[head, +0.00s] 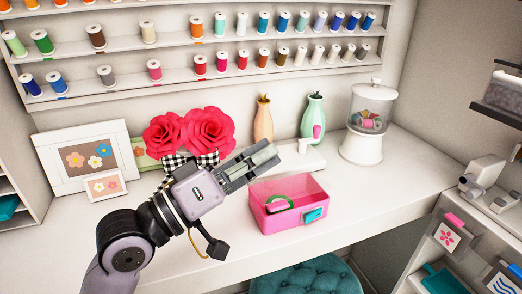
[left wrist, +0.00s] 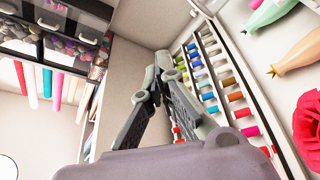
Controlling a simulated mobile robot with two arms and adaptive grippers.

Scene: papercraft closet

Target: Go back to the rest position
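My left arm reaches up from the lower left in the head view. Its gripper (head: 268,153) hangs over the white counter (head: 370,185), above and behind the left part of a pink box (head: 293,219). The fingers lie close together and point to the upper right, with nothing held between them. In the left wrist view the fingers of the left gripper (left wrist: 160,64) meet at their tips and are empty. My right gripper shows in neither view.
The pink box holds a green ring (head: 279,204). Red paper flowers (head: 208,135), two vases (head: 313,116) and a lidded jar (head: 368,108) stand behind on the counter. Picture frames (head: 92,157) stand left. A teal stool (head: 304,278) is below the front edge.

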